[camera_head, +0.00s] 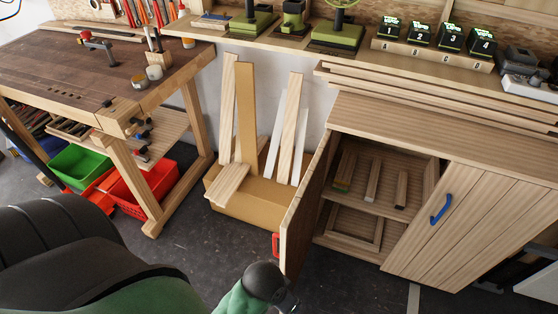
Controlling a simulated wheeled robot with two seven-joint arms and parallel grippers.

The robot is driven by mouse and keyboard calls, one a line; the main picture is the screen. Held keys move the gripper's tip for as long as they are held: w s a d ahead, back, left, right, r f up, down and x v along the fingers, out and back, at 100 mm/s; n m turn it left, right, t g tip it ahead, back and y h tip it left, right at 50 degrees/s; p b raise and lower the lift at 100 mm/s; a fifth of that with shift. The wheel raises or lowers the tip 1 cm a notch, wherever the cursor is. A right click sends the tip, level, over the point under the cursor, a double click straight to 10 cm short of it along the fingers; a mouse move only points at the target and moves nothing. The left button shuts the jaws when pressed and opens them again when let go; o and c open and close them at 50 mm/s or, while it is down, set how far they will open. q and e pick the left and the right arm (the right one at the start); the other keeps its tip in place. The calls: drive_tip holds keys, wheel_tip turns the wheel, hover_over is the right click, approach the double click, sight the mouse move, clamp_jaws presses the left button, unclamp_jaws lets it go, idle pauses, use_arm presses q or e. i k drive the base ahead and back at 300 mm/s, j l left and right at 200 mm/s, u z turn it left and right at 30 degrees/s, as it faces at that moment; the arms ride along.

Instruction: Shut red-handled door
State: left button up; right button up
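The red-handled door is a wooden cabinet door (303,208) that stands wide open, swung out from the left side of the cabinet. Its red handle (276,245) shows at the door's lower left edge, on the outer face. The door's outer face is mostly turned away and seen nearly edge-on. My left arm comes in from the lower left; a green and black part of it is just below the door's bottom edge, and I cannot tell whether they touch. The fingers of my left gripper are not visible. My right gripper is not in view.
The cabinet (400,125) has a shut door with a blue handle (441,208) on the right. Wooden pieces lie on its inner shelf (372,192). A cardboard box (245,198) with planks stands left of the open door. A workbench (90,75) is at the left; dark floor is clear in front.

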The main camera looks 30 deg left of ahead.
sight(298, 228)
drive_tip(key=k+j, duration=0.15)
drive_tip(key=j, duration=0.25)
drive_tip(key=k+j+z, duration=0.15)
drive_tip(key=j, duration=0.25)
drive_tip(key=k+j, duration=0.2)
drive_tip(key=j, duration=0.2)
drive_tip(key=k+j+z, duration=0.1)
drive_tip(key=j, duration=0.3)
drive_tip(key=i+j+z, duration=0.3)
drive_tip(key=j, duration=0.25)
drive_tip(key=i+j+z, duration=0.15)
drive_tip(key=k+z, duration=0.75)
drive_tip(key=k, duration=0.15)
